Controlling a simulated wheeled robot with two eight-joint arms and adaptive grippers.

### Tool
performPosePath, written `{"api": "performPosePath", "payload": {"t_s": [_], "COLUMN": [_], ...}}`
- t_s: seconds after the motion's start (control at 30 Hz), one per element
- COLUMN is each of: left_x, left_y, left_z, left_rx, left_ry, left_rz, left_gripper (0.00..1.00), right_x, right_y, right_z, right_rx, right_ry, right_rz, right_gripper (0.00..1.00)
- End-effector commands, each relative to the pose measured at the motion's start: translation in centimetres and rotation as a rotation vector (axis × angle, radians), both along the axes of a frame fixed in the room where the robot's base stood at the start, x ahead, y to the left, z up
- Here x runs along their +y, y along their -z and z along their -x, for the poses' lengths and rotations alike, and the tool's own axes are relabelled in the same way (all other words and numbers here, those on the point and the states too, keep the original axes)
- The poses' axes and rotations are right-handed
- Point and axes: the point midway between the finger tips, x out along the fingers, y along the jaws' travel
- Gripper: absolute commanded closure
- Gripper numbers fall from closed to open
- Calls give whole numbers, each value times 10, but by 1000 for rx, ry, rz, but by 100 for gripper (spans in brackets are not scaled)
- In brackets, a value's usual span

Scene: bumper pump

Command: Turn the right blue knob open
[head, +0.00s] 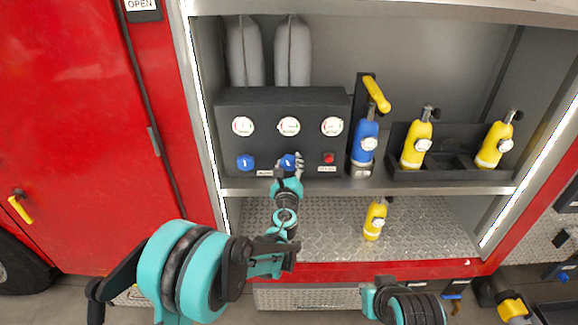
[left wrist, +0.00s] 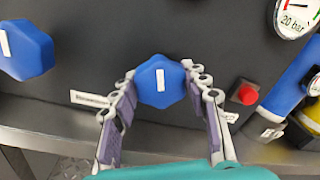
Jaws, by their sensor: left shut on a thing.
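The right blue knob (head: 287,161) is a hexagonal knob with a white mark on the front of the dark pump panel (head: 262,103). It also shows in the left wrist view (left wrist: 160,82), its white mark close to upright there. My left gripper (head: 290,166) is at this knob, and in the left wrist view its two fingers (left wrist: 163,86) are closed on the knob's left and right sides. The left blue knob (head: 245,162) is apart from the gripper, at the left of the panel. My right gripper does not show; only part of my right arm is in the head view's lower edge.
Three round gauges (head: 289,126) sit above the knobs. A red button (head: 328,158) is just right of the gripper. A blue cylinder (head: 365,140) and yellow cylinders (head: 416,146) stand further right on the shelf. The shelf edge (head: 400,188) runs below the panel.

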Motion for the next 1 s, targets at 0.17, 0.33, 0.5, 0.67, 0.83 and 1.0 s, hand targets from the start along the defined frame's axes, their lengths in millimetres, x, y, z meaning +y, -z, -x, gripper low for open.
{"api": "performPosePath", "payload": {"t_s": [0.17, 0.33, 0.5, 0.67, 0.83, 1.0], "left_x": [0, 0, 0, 0, 0, -1], "left_y": [1, 1, 1, 1, 1, 0], "left_z": [0, 0, 0, 0, 0, 0], "left_rx": [0, 0, 0, 0, 0, 0], "left_ry": [0, -1, 0, 0, -1, 0], "left_rz": [164, 327, 489, 641, 801, 962], "left_gripper": [84, 84, 84, 84, 84, 84], "right_x": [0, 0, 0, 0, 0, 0], "right_y": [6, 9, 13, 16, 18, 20], "right_z": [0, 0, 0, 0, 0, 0], "right_rx": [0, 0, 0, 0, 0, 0], "right_ry": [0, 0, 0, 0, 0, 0], "right_rz": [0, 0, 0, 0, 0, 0], "right_gripper": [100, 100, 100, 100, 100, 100]}}
